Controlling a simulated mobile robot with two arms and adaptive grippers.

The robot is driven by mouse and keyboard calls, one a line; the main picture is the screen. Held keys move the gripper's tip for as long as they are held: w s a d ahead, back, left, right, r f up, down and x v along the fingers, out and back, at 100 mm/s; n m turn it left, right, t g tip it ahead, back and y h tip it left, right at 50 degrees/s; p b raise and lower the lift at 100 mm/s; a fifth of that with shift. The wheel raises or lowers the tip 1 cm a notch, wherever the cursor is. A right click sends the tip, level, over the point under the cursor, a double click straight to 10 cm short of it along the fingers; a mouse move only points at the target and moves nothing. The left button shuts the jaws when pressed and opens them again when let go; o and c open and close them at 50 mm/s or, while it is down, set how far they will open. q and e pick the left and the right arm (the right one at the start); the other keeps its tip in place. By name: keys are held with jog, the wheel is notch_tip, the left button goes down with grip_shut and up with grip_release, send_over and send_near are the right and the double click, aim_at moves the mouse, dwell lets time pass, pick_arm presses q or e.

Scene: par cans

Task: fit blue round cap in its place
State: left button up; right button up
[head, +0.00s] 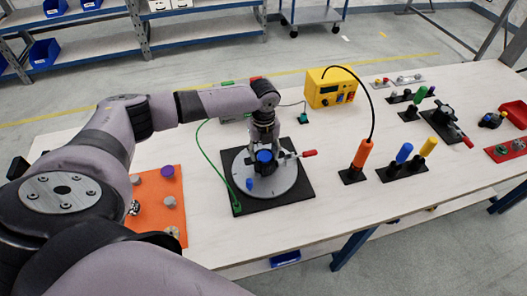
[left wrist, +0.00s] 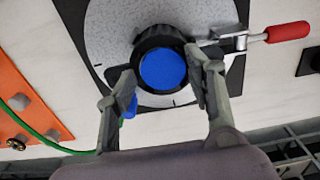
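The blue round cap (left wrist: 163,70) shows face-on inside a black ribbed ring (left wrist: 150,40) in the left wrist view. In the head view, the cap (head: 264,156) is over the grey disc (head: 284,184) on a black square plate (head: 297,205). My left gripper (head: 263,147) points down there. Its fingers (left wrist: 162,78) stand apart on either side of the ring, with the tips close to its edge. I cannot tell whether they press on it. The underside of the cap and ring is hidden. My right gripper is not in view.
A red-handled clamp (head: 308,153) stands right beside the ring. A small blue piece (head: 250,184) is on the disc's near side. The orange board (head: 150,209) at left holds a purple cap (head: 167,171) and grey pieces. A green cable (head: 213,160) runs past the plate. A yellow box (head: 328,90) stands behind.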

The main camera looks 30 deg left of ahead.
pick_arm(q)
jog(key=o, duration=0.4)
jog(key=shift+w, duration=0.1)
notch_tip(320, 180, up, 12)
jog(key=shift+f, duration=0.1)
dwell(0.4)
